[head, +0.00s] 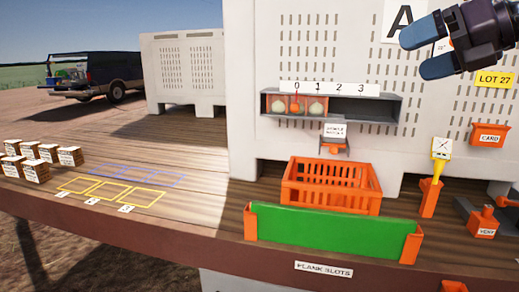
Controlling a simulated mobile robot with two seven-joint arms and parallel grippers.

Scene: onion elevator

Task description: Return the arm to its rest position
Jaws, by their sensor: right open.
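My right gripper (430,50) is at the upper right, in front of the grey slatted wall. Its two blue-grey fingers are apart and I see nothing between them. It is above and to the right of the shelf (385,108) numbered 0 to 3. Its arm comes in from the top right edge. My left gripper is not in view.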

